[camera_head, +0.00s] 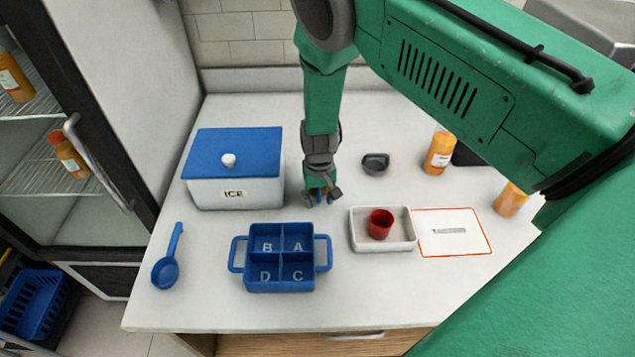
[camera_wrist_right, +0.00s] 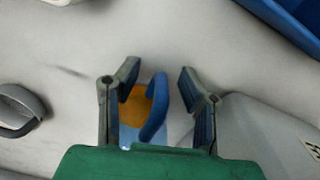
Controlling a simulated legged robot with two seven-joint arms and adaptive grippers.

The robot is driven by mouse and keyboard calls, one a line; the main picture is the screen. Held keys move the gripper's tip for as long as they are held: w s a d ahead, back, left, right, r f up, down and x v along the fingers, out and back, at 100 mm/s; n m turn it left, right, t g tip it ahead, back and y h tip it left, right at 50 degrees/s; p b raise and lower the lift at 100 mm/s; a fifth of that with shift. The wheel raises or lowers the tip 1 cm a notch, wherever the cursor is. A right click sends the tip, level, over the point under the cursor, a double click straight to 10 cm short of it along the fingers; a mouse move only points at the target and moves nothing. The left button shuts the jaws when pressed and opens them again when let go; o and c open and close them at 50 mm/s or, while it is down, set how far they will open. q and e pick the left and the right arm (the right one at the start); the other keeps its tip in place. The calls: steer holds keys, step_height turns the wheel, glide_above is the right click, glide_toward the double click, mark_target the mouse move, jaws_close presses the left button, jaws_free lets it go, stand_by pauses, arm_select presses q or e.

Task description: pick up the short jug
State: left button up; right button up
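The jug (camera_wrist_right: 155,108) shows in the right wrist view with a blue upright handle and orange contents. It stands between the fingers of my right gripper (camera_wrist_right: 160,80). The fingers are apart, with a gap between the handle and the right-hand finger; the left-hand finger overlaps the jug's edge in the picture. I cannot tell whether it touches. In the head view my right gripper (camera_head: 320,192) points down at the counter beside the ICE box and hides most of the jug. My left gripper is not in view.
The white ICE box (camera_head: 235,192) stands close left of the gripper. A blue lettered caddy (camera_head: 246,229) is in front, a white tray (camera_head: 384,248) with a red cup (camera_head: 381,222) front right. A dark handled object (camera_head: 375,163) and orange bottles (camera_head: 439,153) stand right.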

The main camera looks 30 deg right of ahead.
steer(key=shift+c, duration=0.5)
steer(key=shift+r, duration=0.1)
jaws_close()
